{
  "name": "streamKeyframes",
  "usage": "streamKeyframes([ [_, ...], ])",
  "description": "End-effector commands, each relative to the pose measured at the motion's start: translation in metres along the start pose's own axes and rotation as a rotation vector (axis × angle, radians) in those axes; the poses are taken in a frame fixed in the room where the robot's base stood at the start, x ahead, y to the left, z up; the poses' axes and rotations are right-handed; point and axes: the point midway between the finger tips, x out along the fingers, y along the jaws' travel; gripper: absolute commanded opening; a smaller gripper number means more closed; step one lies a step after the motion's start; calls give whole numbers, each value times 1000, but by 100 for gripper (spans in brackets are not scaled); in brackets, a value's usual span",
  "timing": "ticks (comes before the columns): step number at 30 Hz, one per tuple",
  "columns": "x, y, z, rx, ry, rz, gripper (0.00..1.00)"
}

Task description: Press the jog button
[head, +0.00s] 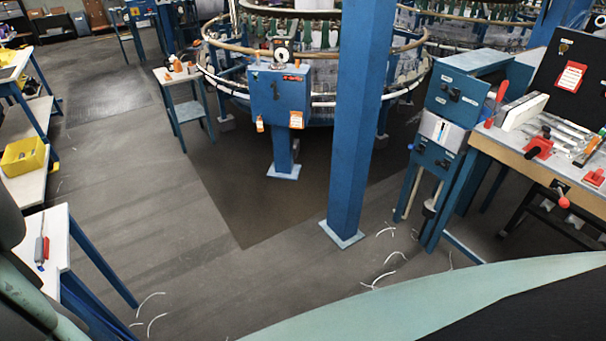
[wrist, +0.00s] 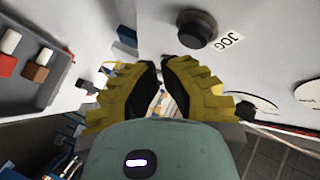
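The jog button is a round black knob (wrist: 197,29) on a pale panel, with a JOG label (wrist: 228,41) to its right in the wrist view. My gripper (wrist: 160,66) has two yellow ribbed fingers with dark inner pads. Its fingers stand a little apart with a narrow gap and nothing between them. The fingertips are below and left of the button in the picture, and no contact with it shows. I cannot make out the jog button or my gripper in the head view.
In the head view, a blue post (head: 359,120) stands before the circular loom, beside a blue control box (head: 281,92). A cluttered workbench (head: 540,165) is at right and a side table (head: 55,240) at left. The middle floor is clear apart from yarn scraps.

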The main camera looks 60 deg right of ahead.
Motion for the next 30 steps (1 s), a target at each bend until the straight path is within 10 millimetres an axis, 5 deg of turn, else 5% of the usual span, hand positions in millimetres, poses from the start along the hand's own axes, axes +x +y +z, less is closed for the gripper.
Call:
streamKeyframes([
  [30,-35,25,-24,-1,-5,-2,0],
])
